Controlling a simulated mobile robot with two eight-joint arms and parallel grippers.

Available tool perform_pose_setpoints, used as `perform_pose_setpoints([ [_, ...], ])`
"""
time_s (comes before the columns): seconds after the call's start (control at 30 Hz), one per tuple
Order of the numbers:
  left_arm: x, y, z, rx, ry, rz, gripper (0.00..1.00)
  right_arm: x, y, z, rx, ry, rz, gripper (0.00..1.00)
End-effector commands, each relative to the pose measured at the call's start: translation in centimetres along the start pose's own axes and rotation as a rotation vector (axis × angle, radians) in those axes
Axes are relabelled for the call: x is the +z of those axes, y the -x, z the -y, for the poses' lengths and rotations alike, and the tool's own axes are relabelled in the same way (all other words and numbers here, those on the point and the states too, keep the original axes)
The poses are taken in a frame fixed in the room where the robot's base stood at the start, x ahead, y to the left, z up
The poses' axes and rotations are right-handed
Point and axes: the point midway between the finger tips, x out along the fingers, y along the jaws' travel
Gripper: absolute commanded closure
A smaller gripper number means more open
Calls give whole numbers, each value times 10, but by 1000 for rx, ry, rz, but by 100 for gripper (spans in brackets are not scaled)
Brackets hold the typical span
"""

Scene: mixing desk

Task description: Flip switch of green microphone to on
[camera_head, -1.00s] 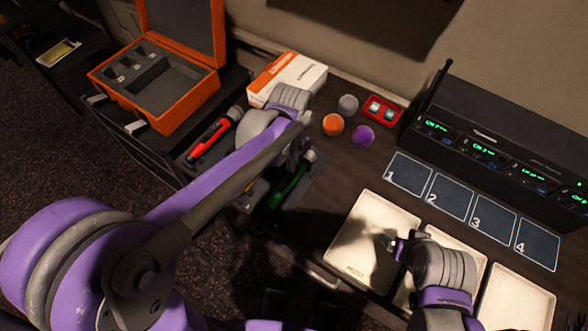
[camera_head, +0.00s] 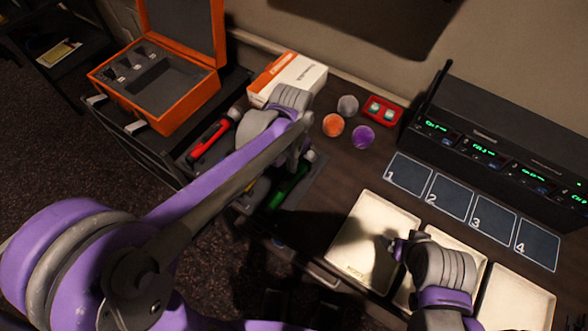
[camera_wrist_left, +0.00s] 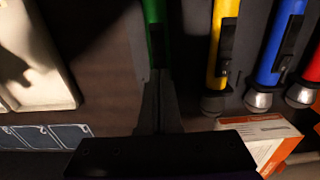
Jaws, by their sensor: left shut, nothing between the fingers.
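The green microphone (camera_head: 287,187) lies in a dark tray on the desk, partly covered by my left arm in the head view. In the left wrist view the green microphone (camera_wrist_left: 153,30) shows at the top centre, its lower part hidden behind my fingers. My left gripper (camera_wrist_left: 157,74) is shut and empty, its fingertips over or at the green microphone. I cannot tell whether they touch it. The switch on it is not clearly visible. My right gripper (camera_head: 388,242) hangs over a white tray; its finger opening is unclear.
Beside the green one lie yellow (camera_wrist_left: 222,40), blue (camera_wrist_left: 280,40) and red (camera_head: 210,138) microphones. A white-orange box (camera_head: 288,78), three foam balls (camera_head: 333,125) and a red case (camera_head: 382,111) sit behind. White trays (camera_head: 350,262) and a black receiver (camera_head: 500,145) are at right.

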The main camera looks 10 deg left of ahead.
Motion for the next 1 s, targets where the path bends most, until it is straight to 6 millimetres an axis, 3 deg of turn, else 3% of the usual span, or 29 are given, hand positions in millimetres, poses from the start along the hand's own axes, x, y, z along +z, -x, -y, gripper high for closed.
perform_pose_setpoints([
  [1.0, 0, -6, 0, 0, 0, 0, 100, 3, -4, 0, 0, 0, 3, 19],
])
